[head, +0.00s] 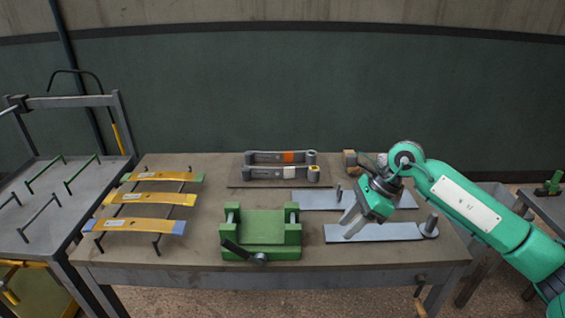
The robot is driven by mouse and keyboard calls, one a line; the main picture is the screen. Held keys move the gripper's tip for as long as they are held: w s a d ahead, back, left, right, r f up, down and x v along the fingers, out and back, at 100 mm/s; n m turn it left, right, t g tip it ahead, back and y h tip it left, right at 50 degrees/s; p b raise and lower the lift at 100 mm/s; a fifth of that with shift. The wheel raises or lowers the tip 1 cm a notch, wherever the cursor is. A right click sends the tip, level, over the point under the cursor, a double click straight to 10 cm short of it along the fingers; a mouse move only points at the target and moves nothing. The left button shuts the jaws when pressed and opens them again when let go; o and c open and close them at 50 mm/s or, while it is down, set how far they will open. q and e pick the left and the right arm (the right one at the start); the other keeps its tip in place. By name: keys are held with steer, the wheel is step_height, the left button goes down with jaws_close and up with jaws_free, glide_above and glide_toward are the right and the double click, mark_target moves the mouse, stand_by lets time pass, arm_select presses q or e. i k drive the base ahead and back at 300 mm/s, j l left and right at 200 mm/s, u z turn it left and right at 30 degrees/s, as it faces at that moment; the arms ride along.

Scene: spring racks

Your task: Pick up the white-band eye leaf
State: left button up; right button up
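My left gripper is not in view.
A green vise-like fixture (262,233) with a dark handle stands at front centre. Pale plates with upright pins, a rear one (315,199) and a front one (372,233), lie at right. Several yellow leaves (160,199) rest on rails at left. A grey cart (88,190) stands further left.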

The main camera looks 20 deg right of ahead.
mark_target(313, 172)
steer(key=i, duration=1.35)
